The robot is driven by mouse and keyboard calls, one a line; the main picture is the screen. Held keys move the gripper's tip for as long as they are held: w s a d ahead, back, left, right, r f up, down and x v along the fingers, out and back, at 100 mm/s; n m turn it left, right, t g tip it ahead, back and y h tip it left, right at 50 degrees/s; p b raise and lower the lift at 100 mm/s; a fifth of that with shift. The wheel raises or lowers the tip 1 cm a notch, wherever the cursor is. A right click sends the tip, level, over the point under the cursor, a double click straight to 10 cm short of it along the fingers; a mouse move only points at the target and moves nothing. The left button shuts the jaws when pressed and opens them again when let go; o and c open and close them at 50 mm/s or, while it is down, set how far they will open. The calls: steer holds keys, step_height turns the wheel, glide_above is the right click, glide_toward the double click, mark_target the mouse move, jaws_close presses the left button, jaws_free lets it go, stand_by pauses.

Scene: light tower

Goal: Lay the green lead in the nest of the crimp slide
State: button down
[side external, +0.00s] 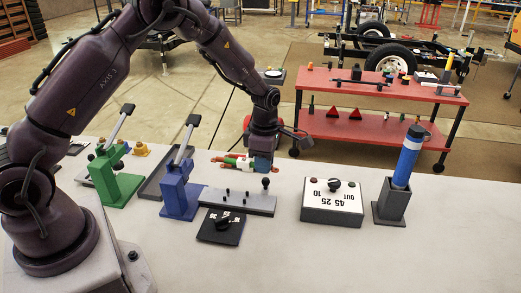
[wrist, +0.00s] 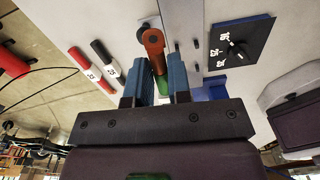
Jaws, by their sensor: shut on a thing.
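My gripper (wrist: 157,78) is shut on the green lead (wrist: 162,88) in the wrist view. The lead's orange-brown end (wrist: 153,44) sticks out beyond the blue fingers, and its green part lies between them. In the side view my gripper (side external: 262,166) is low over the table, behind the grey slide plate (side external: 240,201). That plate has several small pegs and a dark knob and adjoins the blue press (side external: 178,190). It also shows in the wrist view (wrist: 184,32), to the right of the lead's end. I cannot make out the nest clearly.
Red (wrist: 83,66) and black (wrist: 107,60) leads with white labels lie left of my gripper. A black dial panel (side external: 220,226) sits in front of the plate. A white dial box (side external: 332,214), a grey holder (side external: 390,205) and a green press (side external: 113,180) stand nearby. The front table is clear.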

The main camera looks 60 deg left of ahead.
mark_target(256, 201)
steer(key=s, duration=0.1)
steer(key=s+d+f, duration=0.1)
steer(key=s, duration=0.1)
steer(key=shift+s+d+f, duration=0.2)
steer(key=shift+s+f, duration=0.1)
steer(key=shift+s, duration=0.05)
steer(key=shift+w+n, duration=0.1)
steer(key=shift+n, duration=0.2)
steer(key=shift+f, duration=2.8)
steer(key=shift+f, duration=0.1)
steer(key=c, duration=1)
jaws_free()
